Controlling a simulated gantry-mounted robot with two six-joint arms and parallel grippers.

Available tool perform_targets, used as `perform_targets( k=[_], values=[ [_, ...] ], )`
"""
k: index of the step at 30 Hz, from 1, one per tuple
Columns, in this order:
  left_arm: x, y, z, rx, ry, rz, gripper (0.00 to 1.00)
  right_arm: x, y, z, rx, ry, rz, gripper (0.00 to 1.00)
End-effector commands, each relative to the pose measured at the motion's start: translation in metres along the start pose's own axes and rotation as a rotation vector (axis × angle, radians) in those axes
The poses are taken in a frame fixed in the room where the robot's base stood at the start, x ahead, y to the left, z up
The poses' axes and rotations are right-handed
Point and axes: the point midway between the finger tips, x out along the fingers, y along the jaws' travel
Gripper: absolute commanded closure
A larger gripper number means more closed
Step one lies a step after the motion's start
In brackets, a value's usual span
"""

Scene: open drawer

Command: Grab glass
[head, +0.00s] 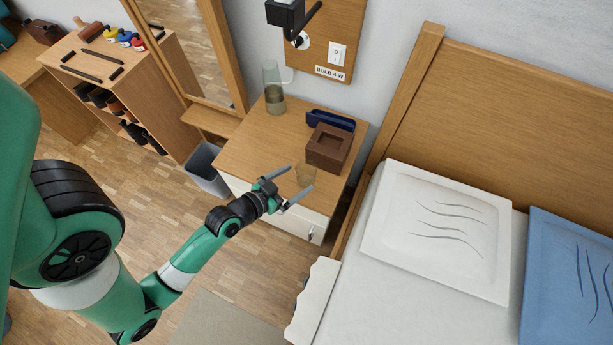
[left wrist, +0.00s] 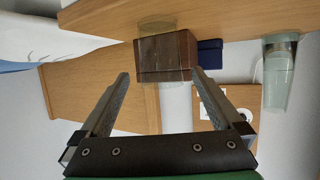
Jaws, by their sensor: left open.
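A clear, faintly tinted glass (head: 306,174) stands upright near the front edge of the wooden nightstand top (head: 246,150). My left gripper (head: 301,179) is open, its two fingers pointing toward the glass. In the left wrist view the scene is upside down, and the see-through glass (left wrist: 157,27) shows in front of a brown box. There it lines up with the gap between the fingertips (left wrist: 160,74). I cannot tell whether the tips reach around it. My right gripper is in neither view.
The brown box (head: 329,147) stands just behind the glass, with a dark blue tray (head: 331,120) behind it. A tall greenish glass vase (head: 272,95) is at the back left. The bed (head: 350,283) is right of the nightstand. A grey bin (head: 205,168) stands left.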

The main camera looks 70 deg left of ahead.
Motion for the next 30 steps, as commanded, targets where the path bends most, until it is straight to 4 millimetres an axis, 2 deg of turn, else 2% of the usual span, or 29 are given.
perform_targets(
  k=[9, 17, 20, 30],
  values=[
    [0.047, -0.001, -0.002, 0.002, 0.001, 0.001, 0.00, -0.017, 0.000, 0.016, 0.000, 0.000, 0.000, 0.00],
    [0.051, -0.001, -0.005, 0.001, -0.001, 0.000, 0.00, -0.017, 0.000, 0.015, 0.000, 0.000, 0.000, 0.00],
    [0.051, -0.001, -0.005, 0.001, -0.001, 0.000, 0.14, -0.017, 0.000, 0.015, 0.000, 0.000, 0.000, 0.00],
    [0.051, -0.001, -0.005, 0.001, -0.001, 0.000, 0.76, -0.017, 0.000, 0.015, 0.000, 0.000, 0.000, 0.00]
  ],
)
